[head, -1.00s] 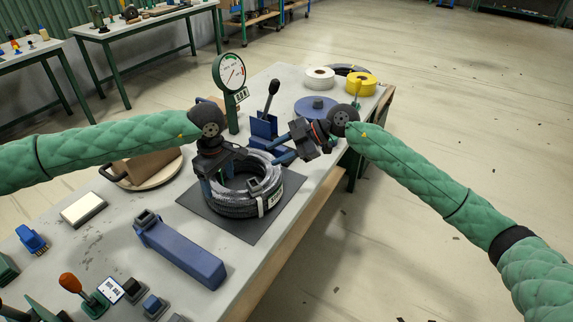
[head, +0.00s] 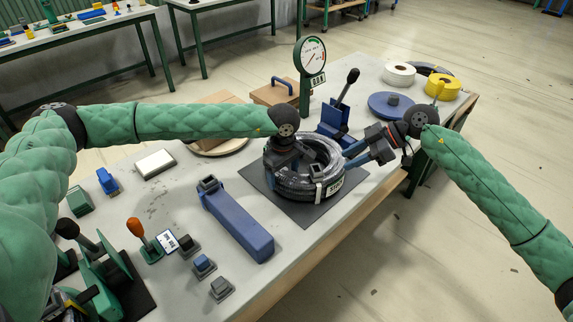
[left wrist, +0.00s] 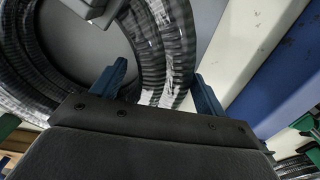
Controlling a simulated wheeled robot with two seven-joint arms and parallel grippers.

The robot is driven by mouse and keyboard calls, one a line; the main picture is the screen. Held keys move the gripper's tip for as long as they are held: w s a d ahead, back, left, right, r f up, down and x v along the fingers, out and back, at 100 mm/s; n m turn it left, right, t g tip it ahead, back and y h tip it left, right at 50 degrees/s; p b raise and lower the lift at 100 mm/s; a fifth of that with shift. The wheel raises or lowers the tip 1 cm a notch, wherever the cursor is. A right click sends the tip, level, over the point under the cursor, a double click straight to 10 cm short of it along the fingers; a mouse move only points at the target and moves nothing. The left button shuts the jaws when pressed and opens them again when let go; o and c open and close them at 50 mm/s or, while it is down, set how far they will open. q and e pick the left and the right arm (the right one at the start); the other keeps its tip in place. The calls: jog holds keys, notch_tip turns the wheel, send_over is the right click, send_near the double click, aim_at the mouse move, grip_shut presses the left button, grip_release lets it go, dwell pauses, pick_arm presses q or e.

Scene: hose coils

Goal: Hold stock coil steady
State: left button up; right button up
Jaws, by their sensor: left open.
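The stock coil (head: 296,191), a dark ribbed hose wound in a ring with a white label (head: 334,187), lies flat on a dark mat (head: 262,180). My left gripper (head: 281,168) is at the coil's left side, pointing down. In the left wrist view my left gripper (left wrist: 160,90) is open, with one blue finger inside the ring and one outside. The coil strands (left wrist: 172,45) pass between them; contact is unclear. My right gripper (head: 354,153) is open at the coil's right side, its blue fingers pointing at it.
A gauge (head: 311,56) on a post and a blue lever stand (head: 335,125) are behind the coil. A long blue block (head: 238,225) lies in front-left. Small buttons and an orange-knobbed lever (head: 135,228) stand at near left. White (head: 399,73) and yellow (head: 443,86) rolls are at the far end.

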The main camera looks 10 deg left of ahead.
pick_arm(q)
jog(key=shift+f, duration=1)
grip_shut()
jog(key=shift+r, duration=0.1)
pick_arm(e)
jog(key=shift+o, duration=0.2)
